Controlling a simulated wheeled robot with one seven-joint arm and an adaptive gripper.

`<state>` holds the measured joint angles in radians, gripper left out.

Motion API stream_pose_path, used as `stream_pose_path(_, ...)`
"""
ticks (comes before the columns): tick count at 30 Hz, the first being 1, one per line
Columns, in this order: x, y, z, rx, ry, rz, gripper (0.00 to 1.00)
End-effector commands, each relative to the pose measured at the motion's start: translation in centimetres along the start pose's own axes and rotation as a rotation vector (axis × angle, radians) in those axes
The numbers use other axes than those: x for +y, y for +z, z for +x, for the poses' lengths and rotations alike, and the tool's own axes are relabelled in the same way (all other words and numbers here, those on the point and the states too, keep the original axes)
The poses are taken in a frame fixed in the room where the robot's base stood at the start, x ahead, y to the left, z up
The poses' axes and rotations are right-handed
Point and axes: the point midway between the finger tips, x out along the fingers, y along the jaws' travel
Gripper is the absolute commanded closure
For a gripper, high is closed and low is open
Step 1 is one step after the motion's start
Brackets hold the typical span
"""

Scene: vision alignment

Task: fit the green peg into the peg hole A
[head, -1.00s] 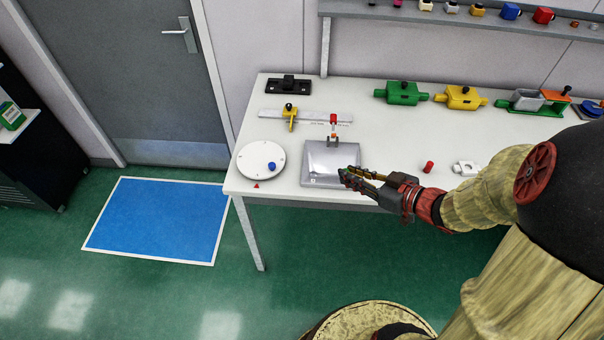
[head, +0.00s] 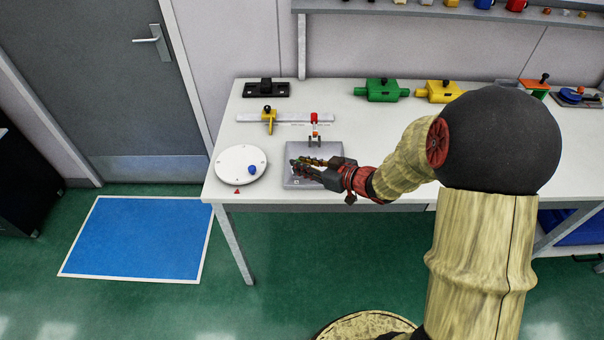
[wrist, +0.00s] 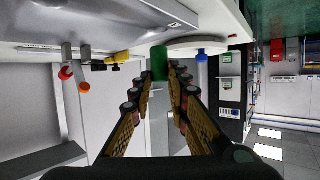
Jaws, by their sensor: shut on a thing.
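My gripper (head: 296,168) is over the grey metal box (head: 330,151) on the white table, near its left front part. It is shut on the green peg (wrist: 159,62), which shows between the fingertips in the wrist view. In the head view the peg is a tiny green spot at the fingertips. The box also shows at the top left of the wrist view (wrist: 130,14). I cannot make out which hole is A; the lettering is too small, and my gripper covers part of the box.
A white round disc (head: 232,160) with a blue knob (head: 252,169) lies just left of the box. Behind are a white ruler bar with a yellow slider (head: 269,118) and a red-topped upright piece (head: 314,120). Green (head: 382,90) and yellow (head: 438,91) blocks stand at the back.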

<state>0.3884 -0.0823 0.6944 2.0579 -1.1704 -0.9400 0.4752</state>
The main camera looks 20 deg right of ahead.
Motion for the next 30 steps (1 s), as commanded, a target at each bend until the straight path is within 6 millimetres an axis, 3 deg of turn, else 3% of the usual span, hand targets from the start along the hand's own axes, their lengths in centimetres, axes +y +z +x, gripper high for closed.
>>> stream_pose_path(7,0.1,3.1,1.8,-0.001,-0.001,0.002,1.00)
stream_pose_path(20,0.1,3.5,1.9,-0.001,-0.001,0.001,1.00)
stream_pose_path(21,0.1,3.5,1.9,0.000,0.000,0.000,0.81)
stream_pose_path(30,0.1,3.4,1.9,-0.001,-0.001,0.000,0.65)
